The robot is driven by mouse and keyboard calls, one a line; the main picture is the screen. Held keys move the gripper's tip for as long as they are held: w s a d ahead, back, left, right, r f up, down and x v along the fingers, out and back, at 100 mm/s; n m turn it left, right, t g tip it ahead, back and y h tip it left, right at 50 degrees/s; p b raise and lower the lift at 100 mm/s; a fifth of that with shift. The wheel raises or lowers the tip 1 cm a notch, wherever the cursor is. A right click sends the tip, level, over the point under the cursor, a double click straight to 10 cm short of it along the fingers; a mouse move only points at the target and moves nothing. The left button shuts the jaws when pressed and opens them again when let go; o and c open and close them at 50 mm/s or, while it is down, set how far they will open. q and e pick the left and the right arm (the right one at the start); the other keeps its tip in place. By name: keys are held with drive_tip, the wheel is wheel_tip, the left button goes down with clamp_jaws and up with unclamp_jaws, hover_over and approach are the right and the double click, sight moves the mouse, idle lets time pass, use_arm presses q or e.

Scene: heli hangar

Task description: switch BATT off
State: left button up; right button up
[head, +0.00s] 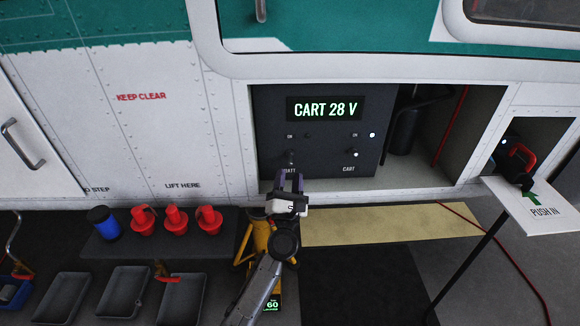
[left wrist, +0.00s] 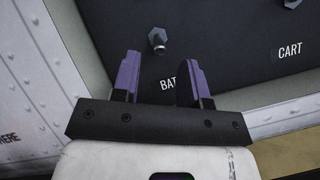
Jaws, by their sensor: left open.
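The dark power panel (head: 328,122) sits in an open bay of the helicopter's side, and its display reads CART 28 V. The BATT toggle switch (head: 291,155) is on the panel's lower left, above its label. In the left wrist view the BATT switch (left wrist: 157,41) is a metal lever, ahead of my fingertips and apart from them. The CART switch (head: 354,153) is to its right, with a lit white tip. My left gripper (head: 289,182) is open and empty, just below the BATT switch; in the left wrist view its purple fingers (left wrist: 158,72) flank the BATT label. My right gripper is not seen.
A hinged flap (head: 535,205) marked PUSH IN hangs open at the right, beside a connector with a red handle (head: 522,157). Red plugs (head: 176,220) and a blue can (head: 103,223) stand at the lower left, with grey trays (head: 123,291). The bay's frame borders the panel.

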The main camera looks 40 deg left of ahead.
use_arm(q)
drive_tip(key=v, duration=1)
idle(0.4)
